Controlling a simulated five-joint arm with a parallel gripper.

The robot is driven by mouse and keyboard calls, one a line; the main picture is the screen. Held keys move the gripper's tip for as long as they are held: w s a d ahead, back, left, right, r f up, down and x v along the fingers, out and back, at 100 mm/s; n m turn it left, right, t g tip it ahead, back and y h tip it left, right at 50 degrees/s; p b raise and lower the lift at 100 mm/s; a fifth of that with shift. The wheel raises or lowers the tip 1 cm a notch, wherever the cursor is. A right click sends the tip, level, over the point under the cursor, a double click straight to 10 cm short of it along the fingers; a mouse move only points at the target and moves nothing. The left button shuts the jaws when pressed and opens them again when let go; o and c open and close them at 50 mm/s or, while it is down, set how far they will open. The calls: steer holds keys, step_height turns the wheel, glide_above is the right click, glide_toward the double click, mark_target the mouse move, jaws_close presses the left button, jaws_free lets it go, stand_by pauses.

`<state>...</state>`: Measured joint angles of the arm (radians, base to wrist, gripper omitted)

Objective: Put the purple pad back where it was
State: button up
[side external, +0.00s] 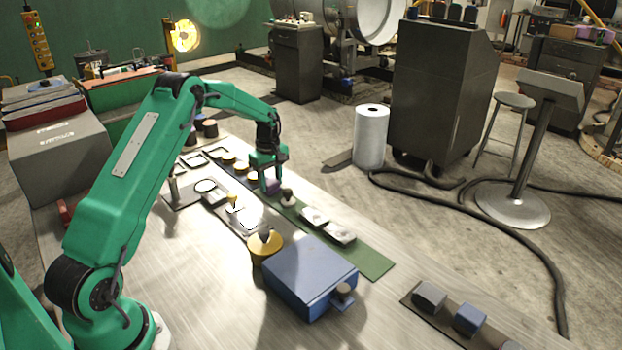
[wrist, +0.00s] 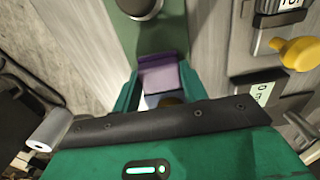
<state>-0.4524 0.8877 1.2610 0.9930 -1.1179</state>
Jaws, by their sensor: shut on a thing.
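The purple pad (wrist: 160,79) is between the two green fingers of my gripper (wrist: 159,90) in the wrist view. My gripper (side external: 270,180) is shut on it. In the side view the purple pad (side external: 272,187) shows small and partly covered by the fingers. It is over or on the green strip (side external: 372,262) on the table; I cannot tell whether it touches. A dark-topped round knob (side external: 288,196) stands just to the right of the pad on the strip. The pad's underside and the spot below it are hidden.
Two pale blocks (side external: 314,217) (side external: 340,232) sit farther along the green strip. A yellow round piece (side external: 264,244) and a blue box (side external: 310,278) stand nearer. A panel with a yellow knob (wrist: 300,54) lies right of the gripper in the wrist view.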

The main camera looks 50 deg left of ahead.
mark_target(271, 181)
steer(key=shift+f, duration=0.2)
steer(key=o, duration=1)
steer(key=shift+r, duration=0.15)
step_height(271, 181, up, 12)
steer(key=shift+r, duration=0.1)
stand_by(0.4)
